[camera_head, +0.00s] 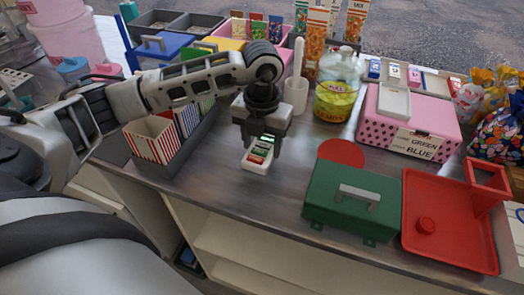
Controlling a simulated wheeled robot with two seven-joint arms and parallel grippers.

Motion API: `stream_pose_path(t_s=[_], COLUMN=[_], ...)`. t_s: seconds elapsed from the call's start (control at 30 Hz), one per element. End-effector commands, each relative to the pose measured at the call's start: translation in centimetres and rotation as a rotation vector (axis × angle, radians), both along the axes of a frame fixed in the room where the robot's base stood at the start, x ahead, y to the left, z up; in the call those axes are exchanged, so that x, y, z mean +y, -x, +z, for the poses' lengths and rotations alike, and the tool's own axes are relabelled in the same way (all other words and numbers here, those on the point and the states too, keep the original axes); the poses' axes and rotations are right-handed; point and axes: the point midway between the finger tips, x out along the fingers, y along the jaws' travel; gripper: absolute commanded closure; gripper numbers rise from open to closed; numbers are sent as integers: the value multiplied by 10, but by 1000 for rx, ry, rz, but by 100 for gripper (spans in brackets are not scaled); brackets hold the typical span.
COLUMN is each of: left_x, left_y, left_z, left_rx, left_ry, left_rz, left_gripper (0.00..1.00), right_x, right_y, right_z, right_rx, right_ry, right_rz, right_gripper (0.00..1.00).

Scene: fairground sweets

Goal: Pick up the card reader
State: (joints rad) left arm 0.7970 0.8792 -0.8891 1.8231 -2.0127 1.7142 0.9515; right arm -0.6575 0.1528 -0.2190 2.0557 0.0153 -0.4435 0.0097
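The card reader (256,162) is a small white device with green and red parts on its top face. It lies on the grey counter in the middle of the head view. My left gripper (262,143) points down right over it, with its fingers apart, one to each side of the reader's far end. The gripper body covers part of that far end. I cannot tell whether the fingers touch it. My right gripper is not in view.
A grey holder (178,158) with striped boxes stands close on the left. On the right are a green cash box (335,205), a red tray (430,248) and a pink box (435,119). A lemon jar (335,103) stands behind. Counter in front of the reader is clear.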

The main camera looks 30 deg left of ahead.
Motion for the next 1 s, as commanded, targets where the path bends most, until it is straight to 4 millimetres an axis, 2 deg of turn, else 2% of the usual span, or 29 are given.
stream_pose_path(t_s=[0.47, 0.67, 0.77, 0.93, 1.0], left_x=[0, -1, -14, -38, -52], left_y=[-1, 0, 12, 36, 50], left_z=[8, 35, 53, 94, 100], left_rx=[-3, -6, -7, -10, -6], left_ry=[1, 1, 2, 2, 2], left_rz=[1, -2, -7, -9, -11], left_gripper=[73, 73, 73, 73, 73], right_x=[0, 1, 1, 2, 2], right_y=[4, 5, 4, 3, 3], right_z=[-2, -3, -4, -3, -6], right_rx=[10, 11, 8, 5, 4], right_ry=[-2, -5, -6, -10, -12], right_rz=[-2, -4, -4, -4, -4], right_gripper=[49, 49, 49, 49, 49])
